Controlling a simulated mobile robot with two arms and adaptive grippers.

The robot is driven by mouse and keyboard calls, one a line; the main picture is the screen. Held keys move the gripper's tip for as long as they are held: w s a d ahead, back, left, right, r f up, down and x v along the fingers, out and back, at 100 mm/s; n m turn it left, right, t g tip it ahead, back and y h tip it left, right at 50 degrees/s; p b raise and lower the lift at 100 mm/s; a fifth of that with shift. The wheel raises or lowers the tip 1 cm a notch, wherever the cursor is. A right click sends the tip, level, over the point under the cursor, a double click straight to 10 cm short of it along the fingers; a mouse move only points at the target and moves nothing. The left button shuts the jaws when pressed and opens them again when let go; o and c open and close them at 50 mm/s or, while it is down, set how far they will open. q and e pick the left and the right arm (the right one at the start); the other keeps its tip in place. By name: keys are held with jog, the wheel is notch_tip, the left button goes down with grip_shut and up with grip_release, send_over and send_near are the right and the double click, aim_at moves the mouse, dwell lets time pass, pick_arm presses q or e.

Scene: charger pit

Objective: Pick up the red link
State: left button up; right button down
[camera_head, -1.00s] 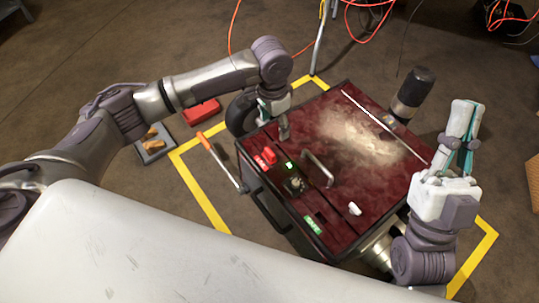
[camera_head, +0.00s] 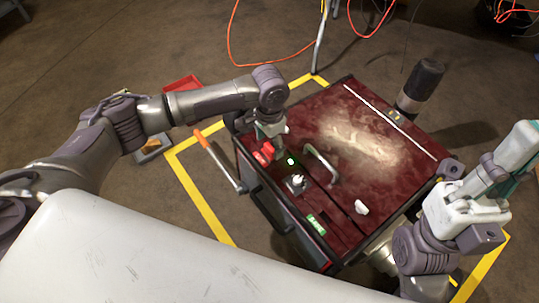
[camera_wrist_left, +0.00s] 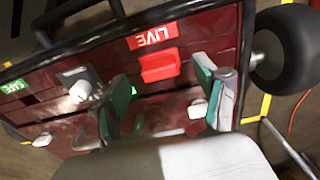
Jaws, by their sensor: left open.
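The red link (camera_head: 267,146) is a small red block on the dark red top of the cart, beside the red LIVE label (camera_head: 258,158). In the left wrist view the link (camera_wrist_left: 160,67) stands next to the LIVE label (camera_wrist_left: 152,36). My left gripper (camera_head: 271,135) is over that edge of the cart and partly covers the link in the head view. Its fingers (camera_wrist_left: 162,88) are apart, and the link shows between and just beyond their tips, not gripped. My right gripper (camera_head: 522,158) is at the far right, away from the link; its finger gap is unclear.
The cart top (camera_head: 365,120) also carries a metal handle (camera_head: 320,163), a pale knob (camera_head: 297,182), a green SAFE label (camera_head: 316,224) and a white piece (camera_head: 361,207). An orange-handled lever (camera_head: 219,160) stands left of the cart. Yellow floor tape (camera_head: 200,203) surrounds it.

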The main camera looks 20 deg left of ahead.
pick_arm(q)
notch_tip(320, 180, down, 2)
jog(key=shift+f+b, duration=0.2)
jog(key=shift+b, duration=0.15)
jog(key=c, duration=1.2)
jog(key=shift+r, duration=0.15)
jog(key=shift+c, duration=0.2)
